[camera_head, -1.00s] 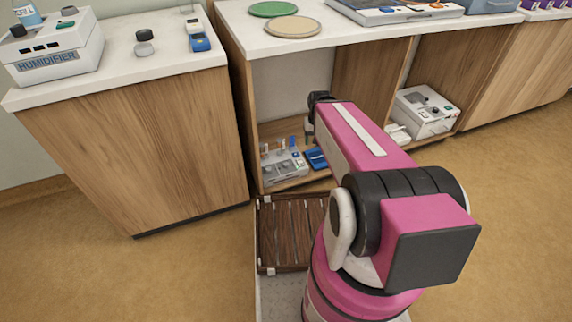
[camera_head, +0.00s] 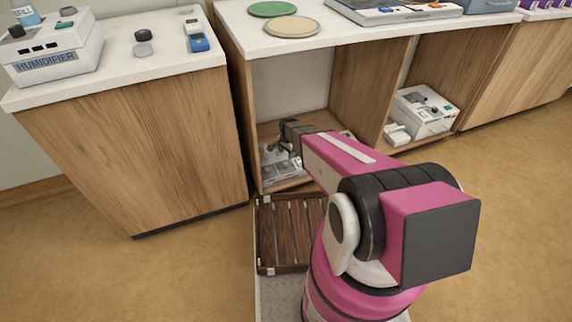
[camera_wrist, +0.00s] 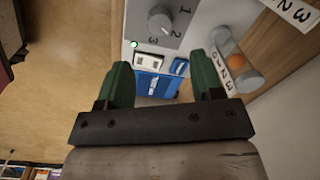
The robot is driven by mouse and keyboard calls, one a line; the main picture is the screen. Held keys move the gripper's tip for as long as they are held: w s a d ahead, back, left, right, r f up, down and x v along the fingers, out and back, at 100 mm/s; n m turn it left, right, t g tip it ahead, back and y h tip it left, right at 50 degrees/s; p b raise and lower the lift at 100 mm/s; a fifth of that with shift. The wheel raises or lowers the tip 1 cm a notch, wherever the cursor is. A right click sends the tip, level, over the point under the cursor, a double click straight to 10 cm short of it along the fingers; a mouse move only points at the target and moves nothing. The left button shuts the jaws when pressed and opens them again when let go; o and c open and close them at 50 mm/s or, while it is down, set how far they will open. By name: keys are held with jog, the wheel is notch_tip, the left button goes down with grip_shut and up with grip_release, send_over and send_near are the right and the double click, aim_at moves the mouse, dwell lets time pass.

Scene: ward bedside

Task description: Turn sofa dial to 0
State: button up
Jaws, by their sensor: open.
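A grey round dial knob (camera_wrist: 160,19) shows at the top of the wrist view, on a grey plate marked 1, 2 and 3. The plate sits on a white panel (camera_wrist: 207,16) with a small lit green lamp. I see no 0 on the plate in view, and I cannot read a "sofa" label. My gripper (camera_wrist: 160,62) is open and empty, its green fingers apart below the knob in the wrist view. In the head view, a white device (camera_head: 269,166) stands in the low shelf compartment, partly hidden by my arm.
A clear tube with an orange ball (camera_wrist: 236,62) and a numbered strip stand right of my fingers. A blue object (camera_wrist: 152,84) lies between the fingers. The wooden cabinet side (camera_head: 360,85) bounds the compartment. Another white device (camera_head: 424,110) stands in the compartment to the right.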

aim_at(286, 163)
jog(key=f, duration=0.9)
jog(key=shift+w+a, duration=0.15)
jog(key=shift+w, duration=0.05)
jog(key=c, duration=0.9)
